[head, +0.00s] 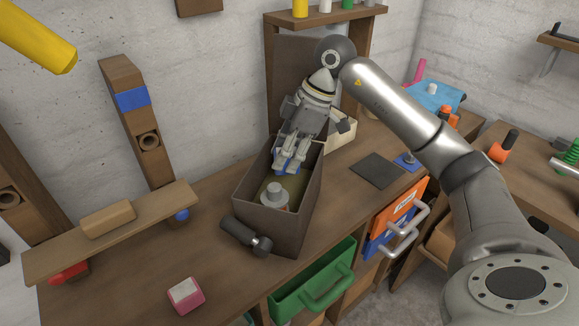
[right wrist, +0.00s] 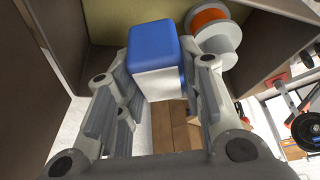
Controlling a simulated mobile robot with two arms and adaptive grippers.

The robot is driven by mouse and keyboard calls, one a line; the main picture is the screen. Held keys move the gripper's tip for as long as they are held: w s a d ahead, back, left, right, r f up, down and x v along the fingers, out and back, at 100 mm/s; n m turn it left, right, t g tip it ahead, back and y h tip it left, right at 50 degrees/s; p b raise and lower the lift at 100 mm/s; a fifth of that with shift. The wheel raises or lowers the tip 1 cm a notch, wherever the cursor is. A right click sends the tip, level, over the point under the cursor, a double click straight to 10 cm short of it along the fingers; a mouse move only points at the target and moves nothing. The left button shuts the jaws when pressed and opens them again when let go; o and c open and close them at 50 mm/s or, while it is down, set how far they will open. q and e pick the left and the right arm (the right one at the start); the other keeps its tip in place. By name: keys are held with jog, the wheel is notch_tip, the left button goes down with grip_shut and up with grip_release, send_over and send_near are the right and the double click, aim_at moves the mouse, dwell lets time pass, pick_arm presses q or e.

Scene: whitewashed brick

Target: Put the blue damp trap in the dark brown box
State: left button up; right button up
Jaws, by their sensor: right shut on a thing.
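The dark brown box (head: 276,228) stands open on the wooden bench in the head view. My right gripper (head: 290,163) reaches down into its far part and is shut on the blue damp trap (head: 283,156). In the right wrist view the damp trap (right wrist: 152,42), blue with a white lower part, sits between the fingers of my right gripper (right wrist: 158,68). The fingers partly hide the trap in the head view, and I cannot tell whether it touches the box floor. My left gripper is not in view.
A pale spool (head: 274,193) with some orange lies in the near part of the box; it also shows in the right wrist view (right wrist: 211,28). A dark cylindrical tool (head: 240,235) lies by the box's front. A pink-and-white block (head: 186,294) sits on the bench.

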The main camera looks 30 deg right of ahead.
jog(key=shift+w+d+f, duration=0.3)
jog(key=shift+f, duration=0.2)
jog(key=shift+w+d+f, duration=0.25)
jog(key=shift+w+f, duration=0.05)
jog(key=shift+f, duration=0.2)
jog(key=shift+w+d+f+p, duration=0.1)
jog(key=shift+f+p, duration=0.15)
jog(key=shift+f, duration=0.7)
jog(key=shift+w+d+f+p, duration=0.1)
jog(key=shift+f+p, duration=0.15)
jog(key=shift+f, duration=0.65)
jog(key=o, duration=1.1)
jog(key=shift+s+f, duration=0.1)
jog(key=shift+f, duration=0.05)
jog(key=v, duration=1.2)
jog(key=shift+b, duration=0.3)
